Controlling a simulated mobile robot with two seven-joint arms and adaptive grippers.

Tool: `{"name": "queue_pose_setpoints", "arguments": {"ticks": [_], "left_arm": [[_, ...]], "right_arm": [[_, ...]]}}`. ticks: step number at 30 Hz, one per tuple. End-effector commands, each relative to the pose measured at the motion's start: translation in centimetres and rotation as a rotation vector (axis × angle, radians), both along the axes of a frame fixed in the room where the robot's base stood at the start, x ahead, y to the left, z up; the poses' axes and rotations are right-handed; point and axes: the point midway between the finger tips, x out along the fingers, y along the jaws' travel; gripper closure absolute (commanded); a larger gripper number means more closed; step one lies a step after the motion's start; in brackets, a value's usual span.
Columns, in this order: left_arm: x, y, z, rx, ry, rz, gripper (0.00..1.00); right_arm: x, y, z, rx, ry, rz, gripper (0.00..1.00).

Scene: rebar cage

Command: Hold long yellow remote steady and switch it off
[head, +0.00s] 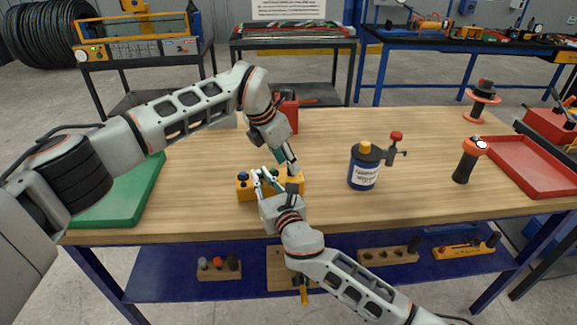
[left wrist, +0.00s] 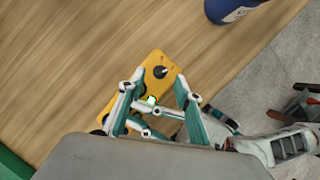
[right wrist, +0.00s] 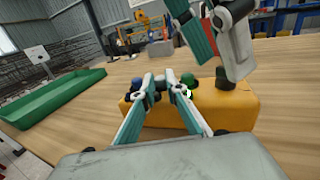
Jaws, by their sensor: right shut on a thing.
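The long yellow remote (head: 245,192) lies on the wooden table near its front edge, with blue, green and black knobs on top. It shows in the left wrist view (left wrist: 152,64) and right wrist view (right wrist: 235,106). My right gripper (right wrist: 162,80) comes in from the front, fingertips close together, shut on a small part of the remote; the tips hide exactly which part. My left gripper (left wrist: 161,78) is above the remote, fingers apart, near a black knob (left wrist: 160,71). I cannot tell if it touches. A green light (left wrist: 152,100) shows between the grippers.
A blue bottle (head: 363,170) stands right of the remote, with a red-topped tool (head: 396,138) beside it. A black-handled joystick (head: 466,162) and a red tray (head: 530,166) are farther right. A green tray (head: 120,205) is at the left. A red item (head: 289,112) stands behind my left gripper.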

Motion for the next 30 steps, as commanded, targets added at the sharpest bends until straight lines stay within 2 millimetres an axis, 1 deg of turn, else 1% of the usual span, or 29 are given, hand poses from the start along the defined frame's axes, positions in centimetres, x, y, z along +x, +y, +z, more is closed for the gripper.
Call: {"name": "queue_pose_setpoints", "arguments": {"ticks": [1,3,6,10,17,18,21,30], "left_arm": [[0.2,-0.3,-0.7,-0.001,0.0,0.0,0.66],[0.3,-0.5,-1.4,-0.001,0.001,0.0,0.66],[0.5,-0.7,-2.0,0.0,0.0,0.001,0.66],[0.6,-0.8,-2.3,0.0,-0.002,-0.001,0.66],[0.6,-0.8,-2.3,0.0,-0.002,-0.001,0.66],[0.6,-0.8,-2.3,0.0,-0.002,-0.001,0.77],[0.6,-0.8,-2.3,0.0,-0.002,-0.001,1.0],[0.6,-0.8,-2.3,0.002,-0.002,0.012,1.0]], "right_arm": [[0.0,0.0,0.0,0.0,0.001,-0.001,1.0],[0.0,0.0,0.0,0.0,0.0,-0.001,1.0],[0.0,0.0,0.0,0.0,0.0,-0.001,1.0],[0.0,-0.1,0.0,0.0,0.0,-0.001,1.0],[0.0,-0.1,0.0,0.0,0.0,-0.001,1.0],[0.0,-0.1,0.0,0.0,0.0,-0.001,1.0],[0.0,-0.1,0.0,0.0,0.0,-0.001,1.0],[0.0,-0.1,0.0,0.0,0.0,-0.001,1.0]]}}
